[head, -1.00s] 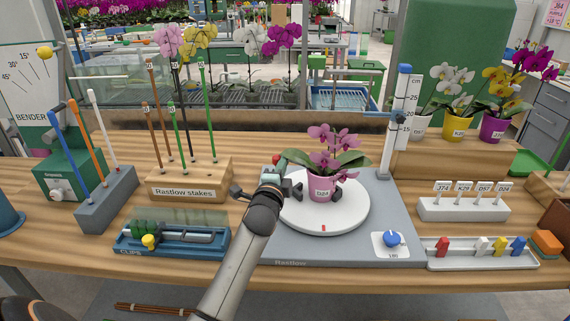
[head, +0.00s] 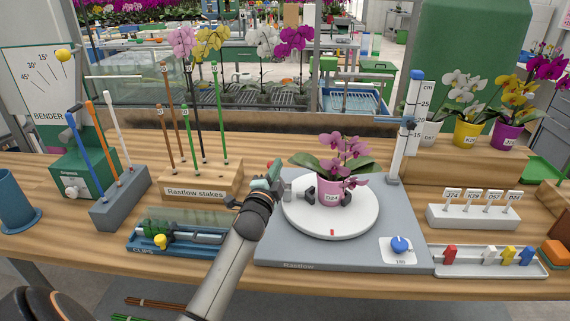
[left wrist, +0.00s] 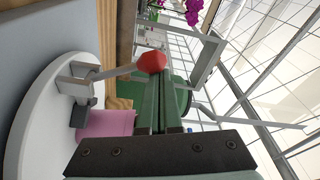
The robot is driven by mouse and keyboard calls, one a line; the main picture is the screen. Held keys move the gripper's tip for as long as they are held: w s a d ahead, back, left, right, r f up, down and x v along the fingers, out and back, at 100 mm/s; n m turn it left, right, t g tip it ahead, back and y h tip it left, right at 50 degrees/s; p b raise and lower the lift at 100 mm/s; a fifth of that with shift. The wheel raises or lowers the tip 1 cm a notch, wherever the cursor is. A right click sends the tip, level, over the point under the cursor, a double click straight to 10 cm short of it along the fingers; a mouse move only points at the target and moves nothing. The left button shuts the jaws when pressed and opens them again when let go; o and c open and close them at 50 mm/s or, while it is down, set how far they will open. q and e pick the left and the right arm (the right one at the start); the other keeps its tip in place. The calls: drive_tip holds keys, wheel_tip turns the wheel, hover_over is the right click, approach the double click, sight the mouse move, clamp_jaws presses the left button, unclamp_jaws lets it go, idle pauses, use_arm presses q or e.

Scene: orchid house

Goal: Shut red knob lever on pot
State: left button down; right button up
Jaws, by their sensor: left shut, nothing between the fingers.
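The pink pot (head: 330,190) marked D24 holds a purple orchid and stands upright on the white turntable (head: 310,222). In the left wrist view the red knob (left wrist: 151,62) sits at the end of a thin grey lever (left wrist: 112,74), which runs from a grey clamp beside the pot (left wrist: 105,126). My left gripper (head: 274,171) is just left of the pot, near the turntable's edge. Its green fingers (left wrist: 160,95) are shut and empty, with the tips by the red knob; I cannot tell whether they touch it. The knob is not discernible in the head view. My right gripper is out of view.
A stake block (head: 200,192) with upright stakes stands left of my gripper. The clip box (head: 180,236) lies in front of it. A height gauge (head: 409,130) rises behind right. A blue dial (head: 399,244) sits at the base's front right corner.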

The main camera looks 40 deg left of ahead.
use_arm(q)
drive_tip(key=shift+s+a+f+n, duration=0.4)
drive_tip(key=shift+a, duration=0.25)
drive_tip(key=shift+s+a+f+n, duration=0.35)
drive_tip(key=shift+a+n, duration=0.05)
drive_tip(key=shift+a, duration=0.2)
